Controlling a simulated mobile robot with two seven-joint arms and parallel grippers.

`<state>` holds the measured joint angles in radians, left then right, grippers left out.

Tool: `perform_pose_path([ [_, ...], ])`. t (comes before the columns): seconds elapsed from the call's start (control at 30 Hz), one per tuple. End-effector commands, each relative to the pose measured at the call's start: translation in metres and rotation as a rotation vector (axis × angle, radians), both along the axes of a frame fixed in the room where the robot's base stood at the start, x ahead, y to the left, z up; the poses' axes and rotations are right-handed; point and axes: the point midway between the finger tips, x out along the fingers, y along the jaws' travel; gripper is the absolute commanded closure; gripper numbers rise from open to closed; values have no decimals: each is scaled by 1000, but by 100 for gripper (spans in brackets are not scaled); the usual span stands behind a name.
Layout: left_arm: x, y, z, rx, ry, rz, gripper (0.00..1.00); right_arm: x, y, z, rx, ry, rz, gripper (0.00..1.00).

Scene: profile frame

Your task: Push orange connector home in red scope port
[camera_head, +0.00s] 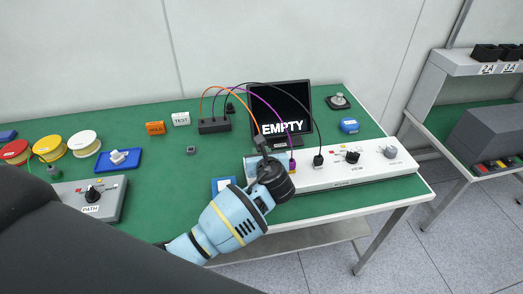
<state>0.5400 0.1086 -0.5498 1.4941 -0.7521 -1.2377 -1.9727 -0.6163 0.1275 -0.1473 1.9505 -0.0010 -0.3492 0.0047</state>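The orange cable (223,88) arcs from a small black box (214,126) and comes down at the tip of my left gripper (264,155). The gripper is at the left end of the white scope unit (350,171). Its fingers and the orange connector are too small and too covered to tell apart, so I cannot tell whether it grips the connector. The red port is not visible; the gripper covers that part of the unit. A purple connector (292,164) and a black connector (318,160) stand upright on the unit, right of the gripper. My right gripper is not in view.
A black screen (281,107) reading EMPTY stands behind the unit. The purple and black cables arch in front of it. Cable spools (84,144), a PATH box (88,197) and a blue tray (120,159) are at left. The green tabletop (170,190) is clear near its middle.

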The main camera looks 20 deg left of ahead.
Motion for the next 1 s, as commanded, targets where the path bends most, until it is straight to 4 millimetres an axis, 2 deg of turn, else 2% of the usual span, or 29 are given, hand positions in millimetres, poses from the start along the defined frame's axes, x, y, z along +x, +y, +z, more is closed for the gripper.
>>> perform_pose_path([
  [0.5,0,1,-23,1,2,0,98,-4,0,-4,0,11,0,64],
  [1.0,0,0,-23,0,0,0,98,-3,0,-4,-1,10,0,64],
])
